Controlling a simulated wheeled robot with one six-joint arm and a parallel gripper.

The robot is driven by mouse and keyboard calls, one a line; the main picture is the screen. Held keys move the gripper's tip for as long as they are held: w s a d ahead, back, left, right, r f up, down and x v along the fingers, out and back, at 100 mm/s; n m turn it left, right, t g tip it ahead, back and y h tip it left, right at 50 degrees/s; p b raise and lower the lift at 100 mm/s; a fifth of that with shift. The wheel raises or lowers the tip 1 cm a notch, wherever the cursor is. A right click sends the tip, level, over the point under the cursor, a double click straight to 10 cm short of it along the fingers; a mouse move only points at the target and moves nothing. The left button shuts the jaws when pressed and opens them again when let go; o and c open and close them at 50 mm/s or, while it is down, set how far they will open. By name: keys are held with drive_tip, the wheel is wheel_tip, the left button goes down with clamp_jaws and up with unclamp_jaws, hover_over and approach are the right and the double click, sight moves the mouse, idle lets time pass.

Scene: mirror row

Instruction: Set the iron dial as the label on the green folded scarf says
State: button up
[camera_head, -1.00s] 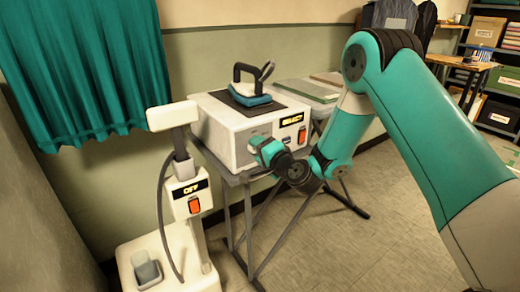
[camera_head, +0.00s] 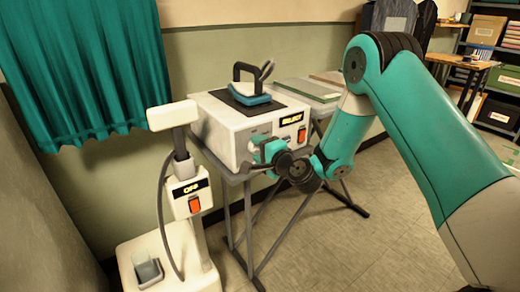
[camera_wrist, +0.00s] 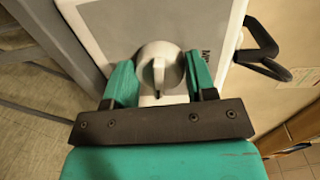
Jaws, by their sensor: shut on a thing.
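The iron station (camera_head: 222,125) is a white box on a stand, with a black and blue iron (camera_head: 250,88) on top. Its front display (camera_head: 292,117) reads SELECT. In the wrist view, the iron dial (camera_wrist: 158,62) is a round pale knob with a raised grip bar. My gripper (camera_wrist: 160,80) is shut on the dial, with a teal finger at each side. In the head view my gripper (camera_head: 262,150) is at the station's front and largely hides the dial. I cannot make out the green folded scarf or its label.
A red switch (camera_head: 301,134) is right of my gripper on the station front. A white steamer stand (camera_head: 187,190) with an OFF display stands at the left. Boards (camera_head: 305,90) lie behind the station. Shelves are at the far right. The floor at the right is open.

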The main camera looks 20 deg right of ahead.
drive_tip(key=o, duration=0.9)
drive_tip(key=b+v, duration=1.7)
drive_tip(key=b, duration=0.6)
drive_tip(key=shift+s+f, duration=0.1)
drive_tip(key=shift+s, duration=0.1)
